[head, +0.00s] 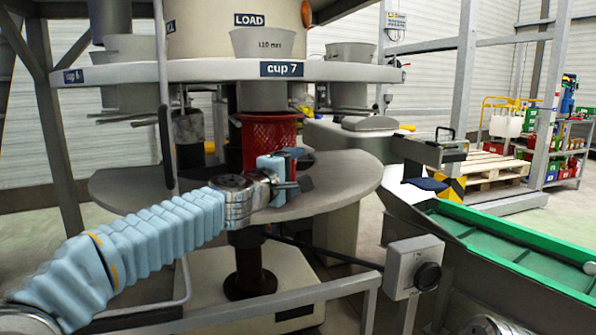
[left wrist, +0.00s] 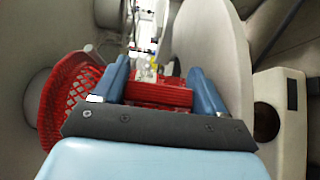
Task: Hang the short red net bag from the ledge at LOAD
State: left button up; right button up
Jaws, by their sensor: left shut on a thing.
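The red net bag (head: 262,150) is upright under the cup 7 ledge (head: 215,71), below the LOAD sign (head: 250,20). Its top is close beneath the ledge; I cannot tell whether it touches or hangs from it. My left gripper (head: 284,168) is at the bag's front right, shut on a red part of it. In the left wrist view the fingers (left wrist: 158,92) close on a red band, and the bag's mesh (left wrist: 72,98) spreads to the left. The arm hides part of the bag's lower front. My right gripper is not in view.
A grey cup (head: 262,43) sits in the ledge above the bag. A round grey lower table (head: 345,178) extends below it. A vertical bar (head: 163,95) stands left of the bag. A green conveyor (head: 500,255) and a grey switch box (head: 413,265) are at the right.

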pick_arm(q)
jog(key=shift+w+a+p, duration=0.25)
jog(key=shift+w+p, duration=0.05)
jog(key=shift+w, duration=0.55)
jog(key=shift+w+a+p, duration=0.3)
jog(key=shift+w, duration=0.55)
jog(key=shift+w+a+p, duration=0.25)
jog(key=shift+w+p, duration=0.05)
jog(key=shift+w, duration=0.55)
jog(key=shift+f, duration=0.15)
jog(key=o, duration=1.2)
jog(key=shift+s+a+f+b, duration=0.1)
jog(key=shift+s+a+b, duration=0.2)
jog(key=shift+b, duration=0.15)
jog(key=b+v, duration=0.4)
jog(key=v, duration=0.9)
jog(key=shift+d, duration=0.1)
